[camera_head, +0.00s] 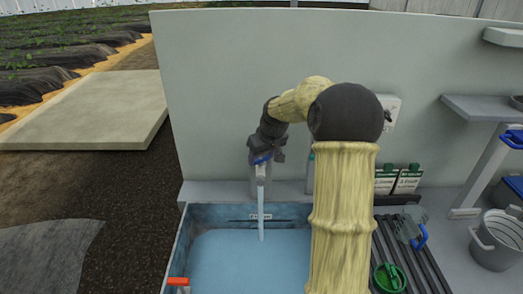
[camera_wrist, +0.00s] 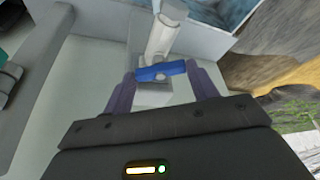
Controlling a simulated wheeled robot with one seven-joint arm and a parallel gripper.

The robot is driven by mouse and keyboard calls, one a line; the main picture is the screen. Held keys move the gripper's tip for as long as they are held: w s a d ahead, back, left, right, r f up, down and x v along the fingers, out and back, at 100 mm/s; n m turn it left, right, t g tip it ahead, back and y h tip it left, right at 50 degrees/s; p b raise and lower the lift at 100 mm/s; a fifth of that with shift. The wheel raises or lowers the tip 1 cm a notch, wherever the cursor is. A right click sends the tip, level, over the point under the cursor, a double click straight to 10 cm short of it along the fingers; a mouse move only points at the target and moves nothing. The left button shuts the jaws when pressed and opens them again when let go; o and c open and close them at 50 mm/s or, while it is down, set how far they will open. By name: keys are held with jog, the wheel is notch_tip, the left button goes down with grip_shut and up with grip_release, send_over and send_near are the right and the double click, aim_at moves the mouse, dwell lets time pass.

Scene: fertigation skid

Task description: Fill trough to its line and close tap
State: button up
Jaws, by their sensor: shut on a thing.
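The tap (camera_head: 260,175) is pale, with a blue handle (camera_wrist: 160,71), and stands at the back wall of the trough. A stream of water (camera_head: 261,212) runs from it into the trough (camera_head: 196,216). Pale blue water (camera_head: 250,262) covers the trough's floor. A dark fill line mark (camera_head: 261,217) shows on the inner back wall, above the water surface. My gripper (camera_wrist: 163,84) is shut on the blue handle, one finger at each end. In the head view my gripper (camera_head: 264,157) is at the tap's top. My arm hides the trough's right part.
An orange-handled fitting (camera_head: 178,281) is at the trough's left rim. To the right are a slatted rack (camera_head: 409,262) with a green cup (camera_head: 389,278) and a clear blue-handled jug (camera_head: 411,227), and a bucket (camera_head: 498,240). A pale panel (camera_head: 215,90) stands behind.

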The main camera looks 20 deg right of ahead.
jog(key=n+p, duration=0.1)
jog(key=n+y+p, duration=0.1)
jog(key=n, duration=0.1)
jog(key=shift+w+d+r+n, duration=0.15)
jog(key=shift+r+n, duration=0.05)
jog(key=shift+n, duration=0.1)
jog(key=shift+w+f+n+g+y+p, duration=0.1)
jog(key=shift+n+g+y+p, duration=0.5)
jog(key=shift+n+p, duration=0.75)
jog(key=shift+d+n, duration=0.1)
jog(key=shift+n, duration=0.15)
jog(key=o, duration=1)
jog(key=shift+r, duration=0.25)
jog(key=shift+d+r+p, duration=0.1)
jog(key=shift+r+p, duration=0.35)
jog(key=shift+r, duration=0.1)
jog(key=s+p+v, duration=0.1)
jog(key=p+v, duration=0.3)
jog(key=v, duration=0.2)
jog(key=shift+p, duration=0.35)
